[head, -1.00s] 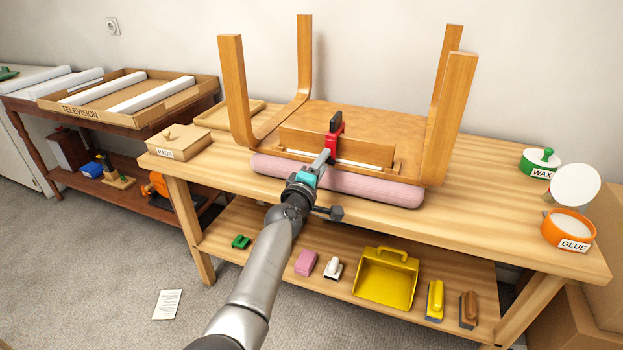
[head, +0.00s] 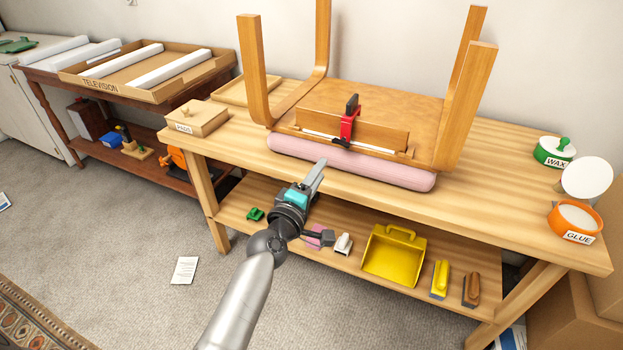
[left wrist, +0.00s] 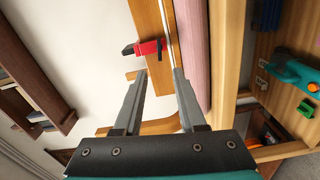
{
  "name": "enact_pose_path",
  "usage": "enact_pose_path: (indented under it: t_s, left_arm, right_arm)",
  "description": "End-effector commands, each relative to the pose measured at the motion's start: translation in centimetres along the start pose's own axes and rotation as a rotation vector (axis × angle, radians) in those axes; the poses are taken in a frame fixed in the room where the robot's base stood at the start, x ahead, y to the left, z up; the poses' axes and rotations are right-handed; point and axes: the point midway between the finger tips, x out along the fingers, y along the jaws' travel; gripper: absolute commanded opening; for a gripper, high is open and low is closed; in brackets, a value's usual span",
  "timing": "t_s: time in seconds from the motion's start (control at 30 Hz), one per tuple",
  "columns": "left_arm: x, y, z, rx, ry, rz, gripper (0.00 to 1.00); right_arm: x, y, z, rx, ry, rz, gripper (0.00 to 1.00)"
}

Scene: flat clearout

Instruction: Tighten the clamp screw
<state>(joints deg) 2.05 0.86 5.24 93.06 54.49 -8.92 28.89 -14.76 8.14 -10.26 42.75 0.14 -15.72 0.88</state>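A red clamp (head: 349,125) with a black upper end grips the edge of an upturned wooden stool or table (head: 380,110) on the workbench. A dark screw handle (head: 341,142) shows at the clamp's lower end. The clamp also shows in the left wrist view (left wrist: 148,47), beyond the fingertips. My right gripper is not in view.
A pink roll (head: 350,165) lies along the front of the upturned furniture. A box marked PADS (head: 197,119) stands left; tins marked WAX (head: 552,153) and GLUE (head: 575,221) stand right. A yellow dustpan (head: 393,256) and brushes lie on the shelf below.

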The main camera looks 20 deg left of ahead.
Motion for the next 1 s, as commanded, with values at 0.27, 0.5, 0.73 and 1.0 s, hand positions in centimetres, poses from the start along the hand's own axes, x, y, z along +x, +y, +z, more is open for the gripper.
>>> enact_pose_path:
  t_s: [0.27, 0.5, 0.73, 1.0]
  left_arm:
    - [-2.8, 0.0, 0.0, 0.000, -0.001, 0.000, 0.40]
    - [-3.2, 0.0, 0.0, 0.000, -0.001, 0.001, 0.40]
    - [-3.2, 0.0, 0.0, 0.000, 0.000, 0.001, 0.40]
    - [-3.6, -3.1, 0.8, 0.067, -0.021, -0.069, 0.40]
  right_arm:
    - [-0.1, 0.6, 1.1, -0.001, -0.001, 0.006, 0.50]
    - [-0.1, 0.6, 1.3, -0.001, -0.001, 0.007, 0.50]
    - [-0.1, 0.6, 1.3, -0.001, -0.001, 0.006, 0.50]
    - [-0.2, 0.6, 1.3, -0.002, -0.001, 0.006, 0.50]
